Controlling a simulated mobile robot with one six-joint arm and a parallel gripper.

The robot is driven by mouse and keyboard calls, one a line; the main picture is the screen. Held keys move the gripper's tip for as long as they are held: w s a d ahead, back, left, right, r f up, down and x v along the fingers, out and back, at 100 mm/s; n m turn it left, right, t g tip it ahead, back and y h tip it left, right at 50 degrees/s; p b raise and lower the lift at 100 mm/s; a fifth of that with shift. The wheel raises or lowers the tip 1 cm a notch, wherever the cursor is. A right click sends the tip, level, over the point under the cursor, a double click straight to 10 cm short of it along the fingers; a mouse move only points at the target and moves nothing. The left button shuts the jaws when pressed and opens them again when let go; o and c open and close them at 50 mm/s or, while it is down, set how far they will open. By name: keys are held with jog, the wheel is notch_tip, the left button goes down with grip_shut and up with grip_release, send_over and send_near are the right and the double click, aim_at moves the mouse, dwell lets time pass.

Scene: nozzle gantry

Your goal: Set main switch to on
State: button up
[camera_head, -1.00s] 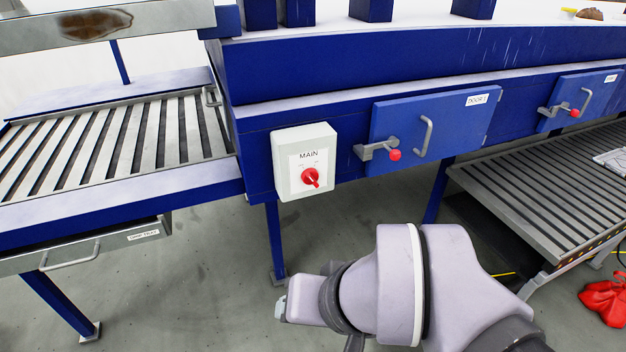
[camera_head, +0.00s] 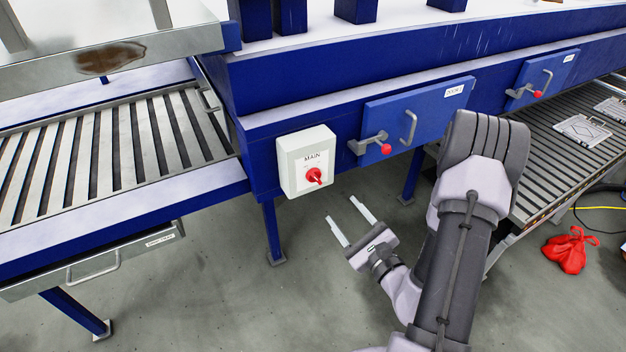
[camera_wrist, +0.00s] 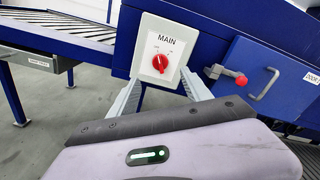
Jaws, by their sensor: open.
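The main switch is a red rotary knob (camera_head: 315,176) on a white box (camera_head: 291,161) marked MAIN, fixed to the blue machine frame. In the wrist view the knob (camera_wrist: 160,63) shows beyond my fingers, with its white line close to upright. Small position marks sit above it, too small to read surely. My gripper (camera_head: 349,219) is open and empty, below and to the right of the box in the head view. Its two fingers point toward the box and do not touch it. In the wrist view the fingers (camera_wrist: 160,88) stand apart below and beside the knob.
A blue door (camera_head: 416,122) with a handle and a red-knobbed latch (camera_head: 386,149) is right of the box. A slatted conveyor (camera_head: 110,150) and a drawer (camera_head: 95,264) are at left. A red bag (camera_head: 566,250) lies on the floor at right. Space before the box is clear.

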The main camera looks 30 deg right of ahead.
aim_at(315, 178)
jog(key=w+b, duration=0.1)
jog(key=w, duration=0.3)
jog(key=w+b, duration=0.2)
jog(key=w, duration=0.3)
jog(key=w+b, duration=0.1)
jog(key=w, duration=0.4)
jog(key=shift+w+a+b, duration=0.15)
jog(key=shift+a+b, duration=0.2)
grip_shut()
